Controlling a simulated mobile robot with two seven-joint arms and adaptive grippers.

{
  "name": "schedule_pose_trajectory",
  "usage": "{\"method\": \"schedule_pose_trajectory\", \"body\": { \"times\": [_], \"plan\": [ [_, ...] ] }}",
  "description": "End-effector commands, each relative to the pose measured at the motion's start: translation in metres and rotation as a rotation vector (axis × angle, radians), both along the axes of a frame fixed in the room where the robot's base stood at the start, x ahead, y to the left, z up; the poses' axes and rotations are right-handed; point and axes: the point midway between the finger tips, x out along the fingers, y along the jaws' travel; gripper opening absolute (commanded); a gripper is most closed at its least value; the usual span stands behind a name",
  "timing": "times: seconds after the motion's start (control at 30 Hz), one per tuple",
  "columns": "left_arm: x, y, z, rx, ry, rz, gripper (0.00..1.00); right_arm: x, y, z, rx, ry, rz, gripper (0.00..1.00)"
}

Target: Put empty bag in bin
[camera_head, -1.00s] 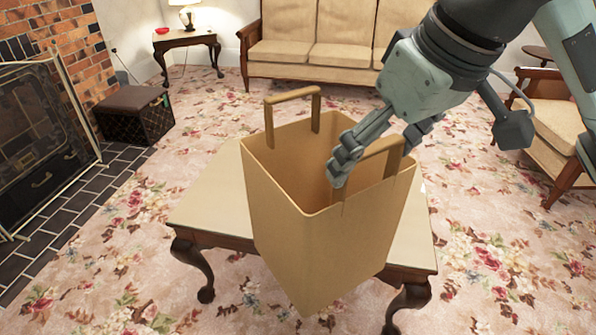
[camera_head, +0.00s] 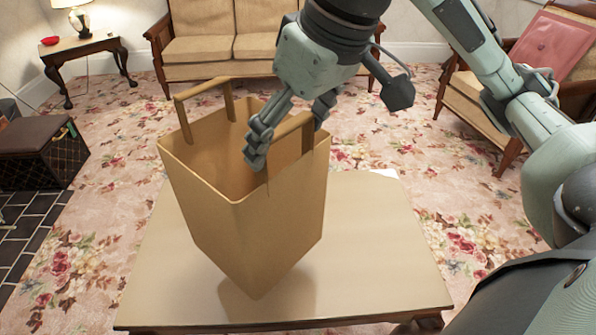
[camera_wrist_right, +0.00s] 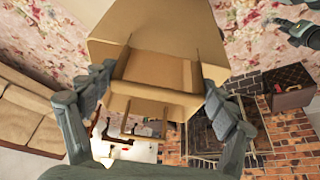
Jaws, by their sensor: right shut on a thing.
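The tan, open-topped bag (camera_head: 255,225) hangs upright over the left part of the low table, with two handles up. Its inside looks empty where it shows. Its lowest corner is near the tabletop; I cannot tell if it touches. My right gripper (camera_head: 285,140) is shut on the near-right handle. The right wrist view shows the fingers (camera_wrist_right: 165,110) on both sides of the bag (camera_wrist_right: 165,35). My left gripper is out of the head view; a grey-green part of mine at the upper right of the right wrist view may be it. No bin shows clearly.
The low table (camera_head: 390,245) has a white sheet (camera_head: 384,173) at its back edge. A dark crate with a brown top (camera_head: 40,150) stands left. A sofa (camera_head: 215,45) and side table (camera_head: 85,50) are behind, an armchair (camera_head: 470,85) right. Flowered carpet between is free.

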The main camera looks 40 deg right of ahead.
Motion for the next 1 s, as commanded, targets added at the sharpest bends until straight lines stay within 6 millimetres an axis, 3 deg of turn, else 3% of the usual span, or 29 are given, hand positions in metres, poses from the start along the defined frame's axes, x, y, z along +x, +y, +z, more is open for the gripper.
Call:
{"method": "schedule_pose_trajectory", "body": {
  "times": [0.2,0.43,0.73,1.0],
  "plan": [
    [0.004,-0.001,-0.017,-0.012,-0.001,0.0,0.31,0.007,-0.015,-0.01,-0.007,0.002,-0.003,0.47],
    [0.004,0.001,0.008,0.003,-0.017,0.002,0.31,0.023,-0.04,-0.031,-0.007,0.001,-0.005,0.47],
    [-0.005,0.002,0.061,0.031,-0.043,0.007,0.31,0.047,-0.08,-0.059,-0.008,0.001,-0.004,0.47],
    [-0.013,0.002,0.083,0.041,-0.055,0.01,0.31,0.054,-0.091,-0.075,-0.009,0.0,0.002,0.47]
  ]
}}
